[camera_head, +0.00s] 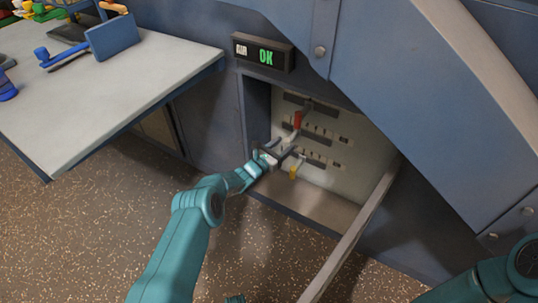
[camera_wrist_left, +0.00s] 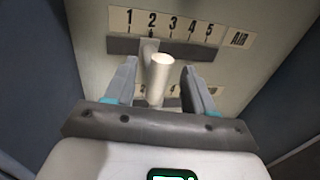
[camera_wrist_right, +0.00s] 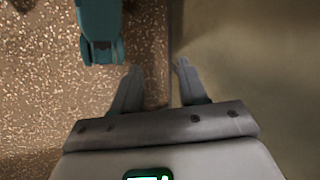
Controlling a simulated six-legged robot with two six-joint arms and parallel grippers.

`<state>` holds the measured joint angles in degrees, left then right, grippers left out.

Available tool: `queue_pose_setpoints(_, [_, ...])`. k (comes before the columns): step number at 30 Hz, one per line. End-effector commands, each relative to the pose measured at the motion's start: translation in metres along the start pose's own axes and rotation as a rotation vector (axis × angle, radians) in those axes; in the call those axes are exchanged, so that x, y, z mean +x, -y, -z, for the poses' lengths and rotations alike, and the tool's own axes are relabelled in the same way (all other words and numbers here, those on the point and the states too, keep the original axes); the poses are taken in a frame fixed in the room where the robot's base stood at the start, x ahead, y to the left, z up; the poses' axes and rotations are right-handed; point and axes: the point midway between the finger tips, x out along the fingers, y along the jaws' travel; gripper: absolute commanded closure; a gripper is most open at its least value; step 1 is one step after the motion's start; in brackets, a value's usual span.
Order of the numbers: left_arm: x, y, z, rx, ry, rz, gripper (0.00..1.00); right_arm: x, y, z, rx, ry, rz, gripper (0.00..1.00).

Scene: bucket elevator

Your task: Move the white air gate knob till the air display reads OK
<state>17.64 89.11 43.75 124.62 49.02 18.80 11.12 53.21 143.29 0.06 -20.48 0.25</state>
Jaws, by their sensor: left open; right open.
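The white air gate knob (camera_wrist_left: 160,76) stands between the open fingers of my left gripper in the left wrist view, with a gap on both sides. Its lever meets the slot near mark 2 of the scale labelled AIR (camera_wrist_left: 190,27). In the head view my left gripper (camera_head: 286,151) is inside the recessed panel and partly hides the knob. The air display (camera_head: 263,53) above the recess reads OK in green. My right gripper (camera_wrist_right: 158,67) is open and empty in the right wrist view; it is outside the head view.
A red knob (camera_head: 297,120) stands above my left gripper and a yellow knob (camera_head: 293,173) below it. The recess has side walls and an open door (camera_head: 350,235) at its right. A grey table (camera_head: 90,85) with tools is at the left.

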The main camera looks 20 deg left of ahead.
Motion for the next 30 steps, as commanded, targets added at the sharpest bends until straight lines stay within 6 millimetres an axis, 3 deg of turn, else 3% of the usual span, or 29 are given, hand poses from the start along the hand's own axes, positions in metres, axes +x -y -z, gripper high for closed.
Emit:
queue_pose_setpoints(1, [-0.008,-0.001,-0.007,-0.004,-0.003,-0.002,0.46,-0.012,0.006,-0.002,-0.005,0.004,0.001,0.57])
queue_pose_setpoints(6, [-0.048,-0.002,-0.010,-0.007,-0.004,-0.005,0.46,-0.036,0.018,-0.008,-0.022,0.022,0.002,0.57])
queue_pose_setpoints(12, [-0.102,-0.001,-0.007,-0.006,-0.003,-0.006,0.46,-0.055,0.027,-0.011,-0.029,0.028,0.003,0.57])
queue_pose_setpoints(18, [-0.140,-0.001,-0.004,-0.003,-0.001,-0.005,0.46,-0.064,0.030,-0.011,-0.028,0.027,0.003,0.57])
queue_pose_setpoints(23, [-0.153,0.000,-0.002,-0.001,0.000,-0.003,0.46,-0.066,0.030,-0.011,-0.028,0.027,0.003,0.57])
queue_pose_setpoints(30, [-0.154,0.000,-0.002,-0.001,0.002,-0.002,0.46,-0.066,0.030,-0.011,-0.028,0.027,0.003,0.57])
